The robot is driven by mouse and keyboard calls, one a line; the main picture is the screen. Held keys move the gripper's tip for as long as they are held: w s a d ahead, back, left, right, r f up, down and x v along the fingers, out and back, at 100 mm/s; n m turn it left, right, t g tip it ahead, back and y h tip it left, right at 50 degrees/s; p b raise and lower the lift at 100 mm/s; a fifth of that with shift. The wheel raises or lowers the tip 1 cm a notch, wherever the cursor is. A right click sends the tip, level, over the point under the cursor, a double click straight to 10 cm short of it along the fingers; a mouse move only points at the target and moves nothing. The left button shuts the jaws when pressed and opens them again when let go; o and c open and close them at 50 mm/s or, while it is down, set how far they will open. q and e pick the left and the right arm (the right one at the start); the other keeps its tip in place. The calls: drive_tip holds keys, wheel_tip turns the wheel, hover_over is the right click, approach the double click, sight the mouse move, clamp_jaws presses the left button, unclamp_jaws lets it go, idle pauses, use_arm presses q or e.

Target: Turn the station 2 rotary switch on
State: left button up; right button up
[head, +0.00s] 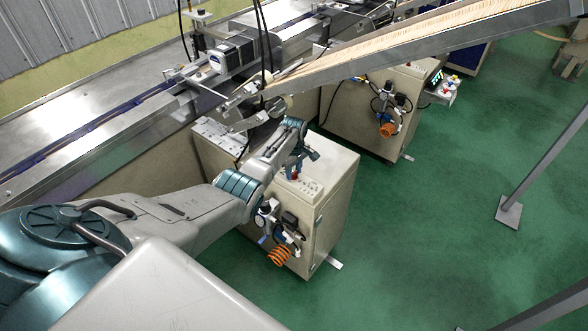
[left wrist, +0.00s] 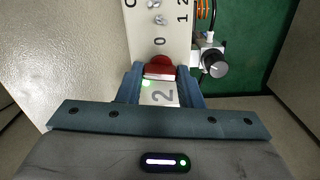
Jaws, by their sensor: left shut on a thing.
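The station 2 rotary switch is a red knob (left wrist: 158,66) on a pale panel (left wrist: 158,35) in the left wrist view. My left gripper (left wrist: 160,72) is shut on the red knob, with one finger on each side. In the head view my left gripper (head: 297,158) is over the top of the beige cabinet (head: 330,215), where a bit of red (head: 295,176) shows below it. The knob's exact angle is hard to tell. My right gripper is not in view.
An air regulator with hoses and an orange coil (head: 279,256) juts from the cabinet's front. Its round dial (left wrist: 214,66) shows near the panel. A slanted stick-filled chute (head: 420,50) passes above and behind. Green floor (head: 430,230) is open to the right.

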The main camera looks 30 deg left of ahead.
sight(294, 172)
use_arm(q)
drive_tip(key=shift+a+r+n, duration=0.1)
drive_tip(key=shift+n, duration=0.2)
idle(0.4)
drive_tip(key=o, duration=1)
wheel_tip(294, 172, up, 11)
drive_tip(key=shift+f+b, duration=0.15)
drive_tip(key=shift+b, duration=0.55)
drive_tip(key=shift+f, duration=0.1)
